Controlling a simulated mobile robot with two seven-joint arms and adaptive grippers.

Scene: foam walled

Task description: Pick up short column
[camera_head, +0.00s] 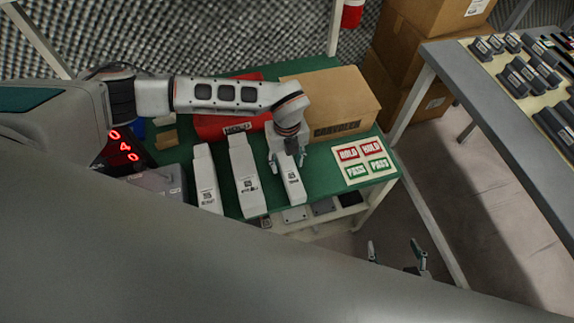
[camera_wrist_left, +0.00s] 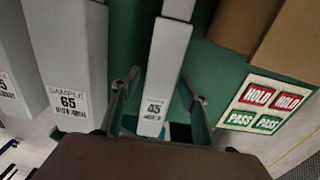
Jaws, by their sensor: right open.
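Three white foam columns lie side by side on the green table. The short column (camera_head: 291,186) is the rightmost and carries a label reading 45 in the left wrist view (camera_wrist_left: 160,75). My left gripper (camera_head: 287,161) is over it, fingers pointing down. In the left wrist view the fingers of my left gripper (camera_wrist_left: 164,92) are apart, one on each side of the column, with green table showing in the gaps. The column's far end is partly hidden under my gripper in the head view. My right gripper (camera_head: 395,256) is open and empty, low in front of the table.
The middle column (camera_head: 243,175), labelled 65, and the left column (camera_head: 206,180) lie left of the short one. A cardboard box (camera_head: 345,95) and a red bin (camera_head: 215,126) stand behind. A HOLD/PASS card (camera_head: 363,161) lies at the right.

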